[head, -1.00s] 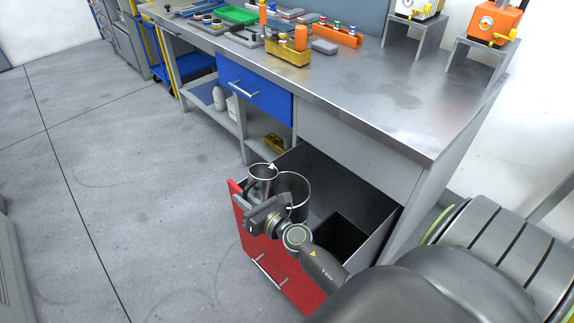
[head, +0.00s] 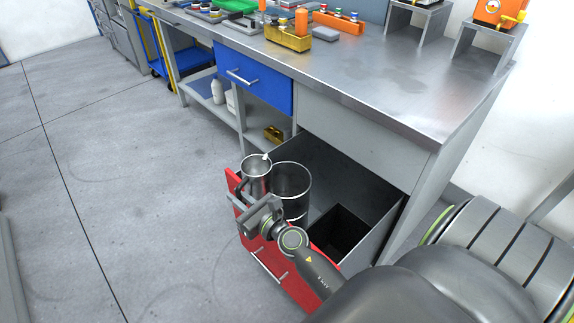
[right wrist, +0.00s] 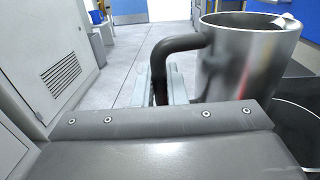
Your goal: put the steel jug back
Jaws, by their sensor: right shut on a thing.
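The steel jug (head: 257,174) is upright at the left end of the open drawer (head: 375,228), just behind its red front (head: 233,181). It also shows in the right wrist view (right wrist: 250,62), with its dark curved handle toward me. My right gripper (head: 241,203) is shut on that handle; the fingers (right wrist: 160,92) show on both sides of it in the wrist view. I cannot tell whether the jug's base touches the drawer floor, as the red front and gripper hide it. My left gripper is not in view.
A larger steel pot (head: 291,186) stands in the drawer close to the jug's right. A black open box (head: 340,232) is at the drawer's right. The workbench (head: 400,95) overhangs behind, with a blue drawer (head: 253,83) at left. The floor left is clear.

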